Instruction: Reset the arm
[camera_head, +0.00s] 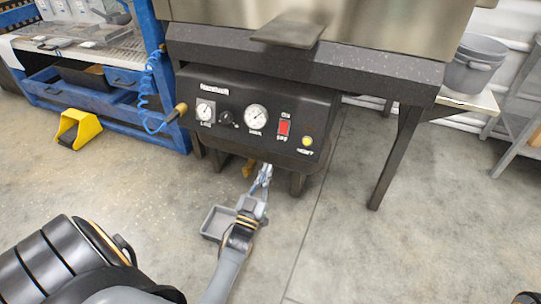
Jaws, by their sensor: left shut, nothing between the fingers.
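My left gripper (264,178) is at the middle of the head view, below the front of the black control panel (250,125). Its fingers are shut and I see nothing held between them. A grey tray (212,222) is beside and partly behind my left gripper and wrist, low near the floor. The panel carries two round gauges, a red switch (284,127) and a yellow button (307,141).
The machine's dark counter (370,68) juts out above, on a dark leg (395,160). A blue workbench (168,125) and a yellow pedal (78,129) are at the left. Grey buckets (470,72) stand on a bench at the right. The floor in front is clear.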

